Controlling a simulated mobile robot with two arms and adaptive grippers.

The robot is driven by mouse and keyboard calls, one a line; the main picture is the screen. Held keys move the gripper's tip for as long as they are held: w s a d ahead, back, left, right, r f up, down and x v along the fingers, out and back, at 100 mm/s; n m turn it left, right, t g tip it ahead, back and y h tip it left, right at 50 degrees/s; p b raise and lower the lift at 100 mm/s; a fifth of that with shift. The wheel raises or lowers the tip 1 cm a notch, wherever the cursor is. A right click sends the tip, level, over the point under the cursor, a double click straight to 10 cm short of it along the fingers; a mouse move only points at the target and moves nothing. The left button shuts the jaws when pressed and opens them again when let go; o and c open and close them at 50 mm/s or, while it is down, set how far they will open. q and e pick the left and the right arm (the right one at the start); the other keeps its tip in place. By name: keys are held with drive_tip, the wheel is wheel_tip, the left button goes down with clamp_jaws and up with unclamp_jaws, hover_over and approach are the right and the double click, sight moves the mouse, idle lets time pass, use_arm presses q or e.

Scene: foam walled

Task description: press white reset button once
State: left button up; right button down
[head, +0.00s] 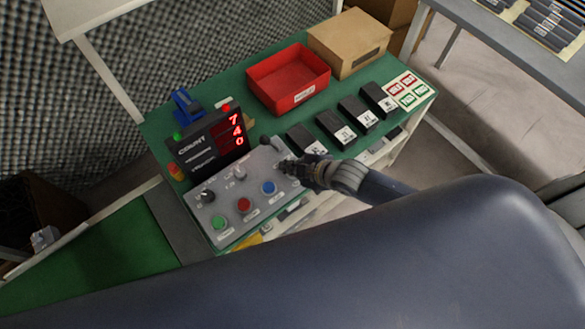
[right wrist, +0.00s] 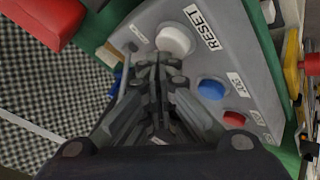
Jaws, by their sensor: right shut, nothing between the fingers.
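The white button (right wrist: 174,38) stands beside a RESET label on a grey control panel (head: 222,218). In the head view the button is hidden or not clear behind my right gripper (head: 287,167), which is at the panel's right end. In the right wrist view my right gripper (right wrist: 159,62) is shut and empty. Its fingertips appear at the lower edge of the white button. I cannot tell whether they touch it. My left gripper is not in view.
The panel also has blue (head: 268,187), red (head: 244,205) and green (head: 219,222) buttons and a black knob (head: 207,195). A counter display (head: 212,144) with red digits stands behind it. A red bin (head: 288,82), a cardboard box (head: 349,42) and several black blocks are on the green table.

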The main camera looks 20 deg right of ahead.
drive_tip(key=shift+f, duration=0.55)
idle(0.4)
drive_tip(key=shift+r+p, duration=0.85)
drive_tip(key=shift+r, duration=0.1)
wheel_tip(320, 180, up, 5)
drive_tip(key=p, duration=0.5)
drive_tip(key=shift+r, duration=0.1)
idle(0.7)
